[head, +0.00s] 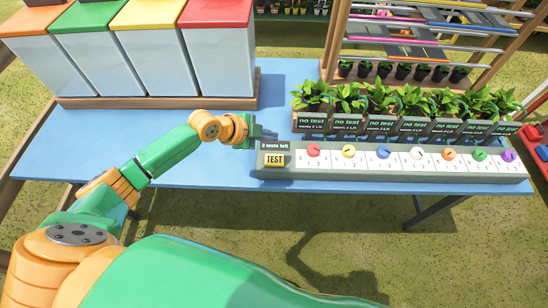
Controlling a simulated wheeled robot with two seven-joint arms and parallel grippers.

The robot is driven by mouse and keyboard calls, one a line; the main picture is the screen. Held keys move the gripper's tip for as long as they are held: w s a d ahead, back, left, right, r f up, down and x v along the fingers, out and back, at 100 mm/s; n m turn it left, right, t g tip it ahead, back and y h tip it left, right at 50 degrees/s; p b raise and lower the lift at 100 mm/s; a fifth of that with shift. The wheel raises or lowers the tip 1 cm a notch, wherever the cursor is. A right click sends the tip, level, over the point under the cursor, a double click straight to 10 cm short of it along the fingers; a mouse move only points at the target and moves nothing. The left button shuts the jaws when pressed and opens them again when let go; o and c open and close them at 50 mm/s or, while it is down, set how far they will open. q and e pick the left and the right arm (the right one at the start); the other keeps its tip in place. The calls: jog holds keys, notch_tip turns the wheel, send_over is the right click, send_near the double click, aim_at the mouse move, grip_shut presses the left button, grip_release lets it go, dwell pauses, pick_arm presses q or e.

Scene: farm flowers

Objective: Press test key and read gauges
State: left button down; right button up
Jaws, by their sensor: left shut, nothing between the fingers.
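A long grey gauge panel (400,172) lies along the front of the blue table. To the right, a row of white gauges (348,162) carries coloured round knobs. Behind it, potted plants (345,98) stand with dark signs reading "no test". My left gripper (268,134) is shut and empty, just above and behind the TEST key, over the panel's left end. I cannot tell if it touches the panel. My right gripper is out of view.
Bins with orange, green, yellow and red lids (217,60) stand on a wooden base at the back left. A wooden rack (420,40) with coloured slats and small pots is behind the plants. Bare blue table (200,170) lies left of the panel.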

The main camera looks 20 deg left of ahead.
aim_at(271, 160)
pick_arm(q)
notch_tip(271, 160, down, 9)
jog(key=b, duration=0.7)
jog(key=shift+w+b, duration=0.15)
jog(key=shift+b, duration=0.25)
jog(key=shift+r, duration=0.1)
dwell(1.1)
jog(key=shift+f+b, duration=0.35)
jog(key=shift+f, duration=0.1)
jog(key=shift+f+b, duration=0.5)
jog(key=shift+f, duration=0.05)
dwell(0.5)
jog(key=shift+r, duration=0.15)
jog(key=shift+r+p, duration=0.8)
jog(key=shift+p, duration=0.05)
